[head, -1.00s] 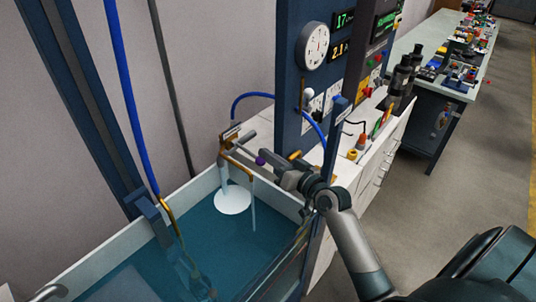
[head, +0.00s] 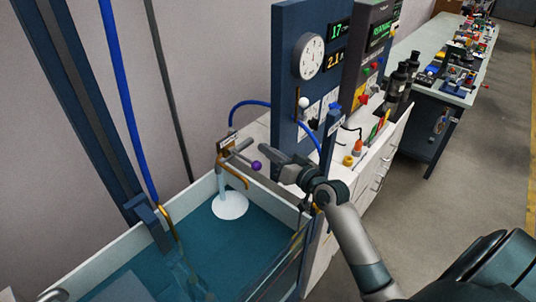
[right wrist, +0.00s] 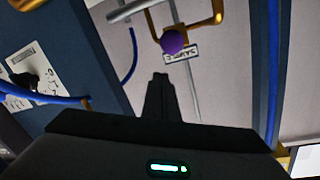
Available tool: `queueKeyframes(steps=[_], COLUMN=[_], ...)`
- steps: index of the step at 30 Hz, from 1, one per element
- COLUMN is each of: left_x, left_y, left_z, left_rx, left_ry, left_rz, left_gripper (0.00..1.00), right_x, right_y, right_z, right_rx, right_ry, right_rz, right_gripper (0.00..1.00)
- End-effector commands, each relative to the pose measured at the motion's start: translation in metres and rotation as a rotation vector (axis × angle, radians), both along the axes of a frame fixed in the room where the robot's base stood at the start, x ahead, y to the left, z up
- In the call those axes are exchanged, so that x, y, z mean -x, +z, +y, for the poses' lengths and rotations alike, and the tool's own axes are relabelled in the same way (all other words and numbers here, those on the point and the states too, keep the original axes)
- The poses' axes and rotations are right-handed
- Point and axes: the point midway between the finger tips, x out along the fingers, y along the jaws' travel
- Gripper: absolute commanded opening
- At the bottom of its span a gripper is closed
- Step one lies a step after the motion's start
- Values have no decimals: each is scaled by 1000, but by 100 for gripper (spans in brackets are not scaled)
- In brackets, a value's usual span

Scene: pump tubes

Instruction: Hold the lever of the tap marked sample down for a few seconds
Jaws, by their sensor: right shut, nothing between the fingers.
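The tap marked sample (head: 231,145) is on the far end of the tank. Its lever ends in a purple knob (head: 257,166), also seen close up in the right wrist view (right wrist: 172,42) beside a small label (right wrist: 181,54). In the right wrist view the closed fingertips (right wrist: 160,77) appear apart from the knob. My left gripper is not in view.
The water tank (head: 105,258) fills the lower left. A stream falls onto a white disc (head: 230,206) in it. A blue panel (head: 285,60) with a gauge (head: 309,56) and displays rises behind my right gripper. A blue hose (head: 122,110) hangs at the left.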

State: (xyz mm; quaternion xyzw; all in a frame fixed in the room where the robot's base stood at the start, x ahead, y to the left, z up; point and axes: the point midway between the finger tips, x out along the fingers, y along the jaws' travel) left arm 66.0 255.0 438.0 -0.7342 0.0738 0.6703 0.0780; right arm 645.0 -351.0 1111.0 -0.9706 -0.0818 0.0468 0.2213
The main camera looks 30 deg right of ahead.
Motion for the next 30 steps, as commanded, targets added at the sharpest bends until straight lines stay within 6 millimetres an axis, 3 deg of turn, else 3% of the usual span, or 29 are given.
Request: queueKeyframes(steps=[1,15,21,30], left_x=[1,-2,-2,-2], left_y=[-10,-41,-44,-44], left_z=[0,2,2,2], left_rx=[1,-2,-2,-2], left_ry=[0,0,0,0], left_rz=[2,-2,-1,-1], left_gripper=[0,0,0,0], right_x=[10,80,92,93], right_y=[-11,-14,-12,-11], right_z=[-2,-15,-16,-17], right_rx=[1,2,0,0], right_ry=[-1,0,0,0], right_rz=[6,6,5,5], right_gripper=[0,0,0,0])
